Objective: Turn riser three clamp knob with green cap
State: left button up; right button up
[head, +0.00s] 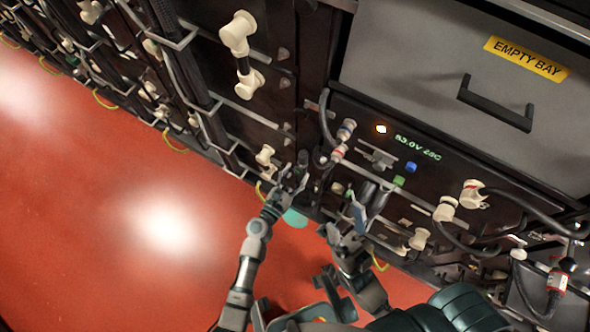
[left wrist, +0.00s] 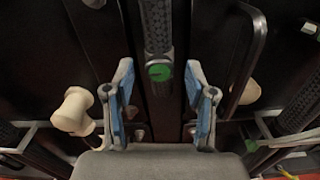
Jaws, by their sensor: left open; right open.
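The clamp knob with the green cap (left wrist: 160,72) shows in the left wrist view on the dark upright riser (left wrist: 158,28), near the centre. My left gripper (left wrist: 160,92) is open, with one blue-padded finger on each side of the cap and a gap to both. In the head view my left gripper (head: 293,178) is at the lower part of the rack; I cannot make out the green cap there. My right gripper (head: 357,208) is open, to the right of the left one and near the rack front.
Cream connectors (head: 240,50) stick out of the rack, and one (left wrist: 74,112) is left of my left fingers. A grey drawer (head: 420,60) labelled EMPTY BAY is at upper right. Black cables (head: 510,205) loop at right. The red floor (head: 110,230) is clear at left.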

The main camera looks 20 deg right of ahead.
pick_arm(q)
jog(key=shift+w+d, duration=0.25)
jog(key=shift+d, duration=0.05)
jog(key=shift+r, duration=0.1)
grip_shut()
